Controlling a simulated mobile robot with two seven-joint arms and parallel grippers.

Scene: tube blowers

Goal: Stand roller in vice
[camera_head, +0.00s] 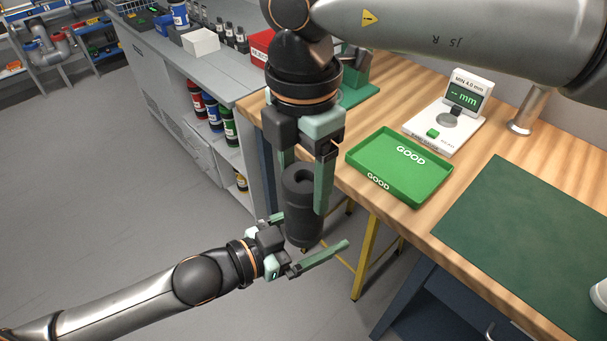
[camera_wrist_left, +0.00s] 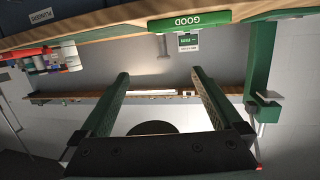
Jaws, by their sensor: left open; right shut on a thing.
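The roller (camera_head: 303,218) is a dark grey cylinder with a hollow in its upper end, hanging roughly upright in front of the bench edge. My right gripper (camera_head: 303,190) points down from above and is shut on its upper part. My left gripper (camera_head: 314,230) comes in from the left, open, with its fingers on either side of the roller's lower part; contact cannot be told. A dark round shape (camera_wrist_left: 152,127) shows between its fingers in the left wrist view. A green fixture (camera_head: 357,80), perhaps the vice, stands on the bench, partly hidden behind my right arm.
A green GOOD tray (camera_head: 400,183), a white gauge with a display (camera_head: 436,128) and a dark green mat (camera_head: 520,240) are on the wooden bench. A grey shelf unit (camera_head: 205,120) with bottles stands at left. The floor at left is clear.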

